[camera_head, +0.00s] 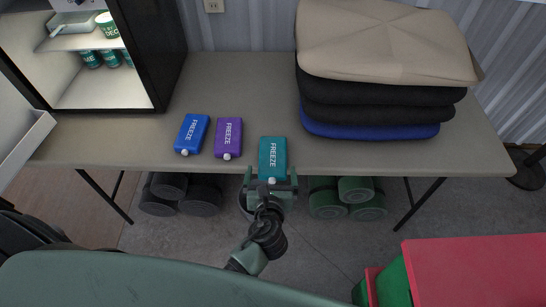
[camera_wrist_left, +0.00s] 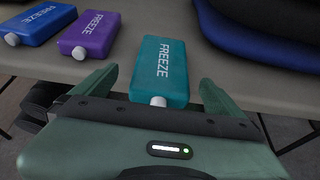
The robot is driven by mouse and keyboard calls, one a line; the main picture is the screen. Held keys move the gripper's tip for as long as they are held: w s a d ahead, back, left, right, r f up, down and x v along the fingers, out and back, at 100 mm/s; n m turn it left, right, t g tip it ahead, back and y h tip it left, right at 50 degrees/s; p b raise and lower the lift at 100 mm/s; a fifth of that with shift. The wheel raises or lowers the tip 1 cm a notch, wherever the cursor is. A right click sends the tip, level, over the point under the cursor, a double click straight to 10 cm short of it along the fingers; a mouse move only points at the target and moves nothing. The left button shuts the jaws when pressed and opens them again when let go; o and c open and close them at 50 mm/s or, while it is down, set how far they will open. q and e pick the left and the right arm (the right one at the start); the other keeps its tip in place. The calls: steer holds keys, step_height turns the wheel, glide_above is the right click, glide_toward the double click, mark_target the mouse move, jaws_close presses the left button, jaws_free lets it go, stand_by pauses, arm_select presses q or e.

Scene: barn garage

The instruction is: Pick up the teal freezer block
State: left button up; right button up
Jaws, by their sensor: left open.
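The teal freezer block (camera_head: 272,156) lies flat near the front edge of the table, its white cap toward me. In the left wrist view the teal block (camera_wrist_left: 163,72) lies ahead, between the lines of the two fingers. My left gripper (camera_head: 271,177) is open at the table's front edge, its fingers on either side of the block's capped end. It also shows in the left wrist view (camera_wrist_left: 156,85), with a gap visible beside the block. Whether the fingers touch it cannot be told. My right gripper is not in view.
A purple freezer block (camera_head: 228,137) and a blue one (camera_head: 191,133) lie left of the teal block. Stacked cushions (camera_head: 385,95) fill the table's right. An open lit fridge (camera_head: 103,90) stands at the left. Green and dark rolls lie beneath the table (camera_head: 400,161). A red-topped box (camera_head: 480,270) is at lower right.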

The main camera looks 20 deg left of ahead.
mark_target(273, 165)
arm_select(q)
steer(key=shift+d+x, duration=0.2)
steer(key=shift+x, duration=1.35)
steer(key=shift+f, duration=0.1)
steer(key=c, duration=1.7)
steer(key=shift+c, duration=1)
